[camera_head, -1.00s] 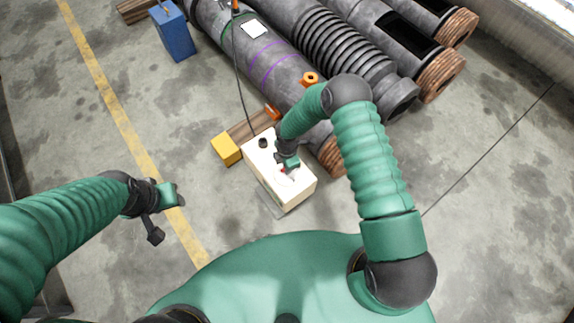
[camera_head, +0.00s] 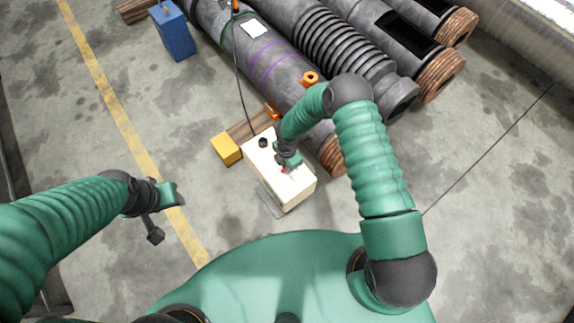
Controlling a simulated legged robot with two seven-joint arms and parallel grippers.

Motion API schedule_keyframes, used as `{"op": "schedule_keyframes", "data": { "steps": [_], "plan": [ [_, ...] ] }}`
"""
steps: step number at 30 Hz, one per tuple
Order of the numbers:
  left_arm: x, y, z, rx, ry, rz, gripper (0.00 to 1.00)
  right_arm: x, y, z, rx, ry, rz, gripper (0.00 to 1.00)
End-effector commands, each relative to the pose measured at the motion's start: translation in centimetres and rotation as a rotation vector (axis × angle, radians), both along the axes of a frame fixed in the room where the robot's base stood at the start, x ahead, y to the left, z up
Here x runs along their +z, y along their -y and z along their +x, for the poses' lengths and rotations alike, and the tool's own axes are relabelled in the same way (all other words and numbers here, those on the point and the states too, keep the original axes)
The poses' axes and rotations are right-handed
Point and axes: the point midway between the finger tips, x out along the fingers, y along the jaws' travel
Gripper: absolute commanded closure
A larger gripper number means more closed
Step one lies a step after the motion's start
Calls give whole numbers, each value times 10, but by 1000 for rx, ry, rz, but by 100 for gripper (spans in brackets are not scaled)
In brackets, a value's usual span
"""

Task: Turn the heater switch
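The heater box (camera_head: 292,196) is a cream-white box on the floor in the middle of the view. A black knob (camera_head: 263,143) sits on its top near the far left end. My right gripper (camera_head: 285,169) is over the top of the box, at a small red part that I take for the switch. The gripper hides most of that part, and I cannot tell whether its fingers are open or shut, or touching it. My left gripper (camera_head: 163,214) is apart from the box, above the floor at the left, with its fingers spread and nothing between them.
A black cable (camera_head: 238,75) runs down to the box. A blue box (camera_head: 174,33) stands at the back left.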

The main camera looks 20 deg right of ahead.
Motion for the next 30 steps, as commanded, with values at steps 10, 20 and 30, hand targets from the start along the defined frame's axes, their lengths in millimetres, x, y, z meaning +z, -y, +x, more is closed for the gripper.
{"op": "schedule_keyframes", "data": {
  "steps": [10, 20, 30],
  "plan": [
    [0, 0, 0, 0, 0, 0, 55, 1, 0, 1, -1, 3, 0, 66],
    [12, 0, 0, 0, 0, 0, 55, 37, 1, 2, -1, 4, 0, 66],
    [35, 0, 0, 0, 0, 0, 55, 135, 1, 3, -2, 4, 0, 66]
  ]
}}
